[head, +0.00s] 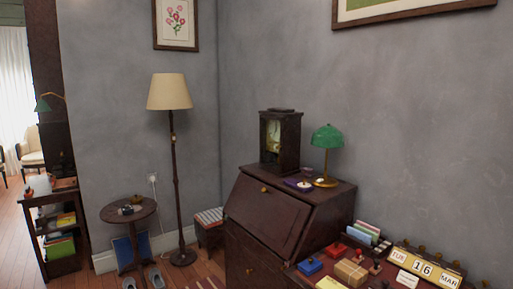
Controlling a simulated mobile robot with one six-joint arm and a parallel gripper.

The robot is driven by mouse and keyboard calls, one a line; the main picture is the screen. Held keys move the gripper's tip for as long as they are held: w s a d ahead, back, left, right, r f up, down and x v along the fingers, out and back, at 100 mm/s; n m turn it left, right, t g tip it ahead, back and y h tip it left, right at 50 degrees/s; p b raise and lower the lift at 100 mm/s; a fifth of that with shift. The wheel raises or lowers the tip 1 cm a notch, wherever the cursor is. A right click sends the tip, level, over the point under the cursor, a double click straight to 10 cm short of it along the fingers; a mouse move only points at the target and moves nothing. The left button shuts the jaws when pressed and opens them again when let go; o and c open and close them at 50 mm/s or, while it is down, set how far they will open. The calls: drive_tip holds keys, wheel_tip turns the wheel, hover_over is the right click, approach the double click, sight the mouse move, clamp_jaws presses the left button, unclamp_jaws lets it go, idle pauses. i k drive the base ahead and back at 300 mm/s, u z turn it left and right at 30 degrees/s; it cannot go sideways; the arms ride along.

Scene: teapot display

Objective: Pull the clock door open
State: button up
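A dark wooden clock (280,141) stands on top of a dark slant-front bureau (268,213) right of the picture's middle. Its front faces left and shows a pale dial with a brassy tint. The clock is small in the picture, and I cannot tell whether its door is shut or slightly ajar. My gripper is not in view.
A green desk lamp (327,139) stands close to the clock's right, with small items in front of it. A floor lamp (170,92) and a small round table (128,212) stand to the left. A cluttered desk top (330,270) is at lower right.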

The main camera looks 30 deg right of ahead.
sight(281, 120)
drive_tip(key=u, duration=0.5)
drive_tip(key=i, duration=1.45)
drive_tip(key=u, duration=0.2)
